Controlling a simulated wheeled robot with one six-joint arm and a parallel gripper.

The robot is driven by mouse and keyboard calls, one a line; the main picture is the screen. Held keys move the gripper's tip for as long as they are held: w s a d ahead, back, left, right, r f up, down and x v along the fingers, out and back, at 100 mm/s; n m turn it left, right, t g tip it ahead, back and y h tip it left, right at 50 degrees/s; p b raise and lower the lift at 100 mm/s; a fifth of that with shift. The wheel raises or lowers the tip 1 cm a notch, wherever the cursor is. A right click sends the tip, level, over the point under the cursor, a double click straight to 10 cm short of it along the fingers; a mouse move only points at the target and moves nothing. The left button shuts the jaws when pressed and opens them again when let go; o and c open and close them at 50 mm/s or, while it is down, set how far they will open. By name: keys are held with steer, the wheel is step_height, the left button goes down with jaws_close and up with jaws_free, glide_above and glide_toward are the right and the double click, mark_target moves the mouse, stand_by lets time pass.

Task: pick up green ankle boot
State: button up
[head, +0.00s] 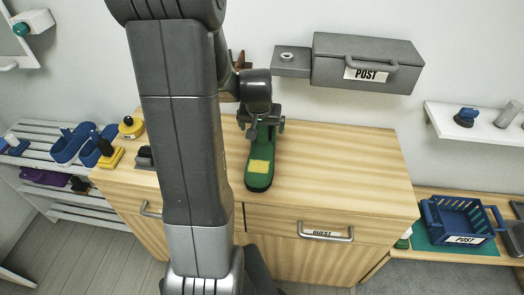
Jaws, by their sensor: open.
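The green ankle boot (261,165) lies on the wooden cabinet top, near its middle. It has a dark sole edge and a yellow patch, and its dark toe end points toward the front edge. My gripper (261,125) is open above the far end of the boot, with its fingers to either side of it. Whether the fingers touch the boot is not clear. My arm hides part of the cabinet top to the left of the boot.
A grey POST box (367,63) hangs on the wall behind. A yellow stamp-like item (110,157) and a yellow-black round item (131,127) stand at the cabinet's left. The cabinet top (345,165) right of the boot is clear. A blue basket (462,220) sits at right.

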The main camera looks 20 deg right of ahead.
mark_target(262, 143)
steer(key=shift+x, duration=1.2)
steer(key=c, duration=1.8)
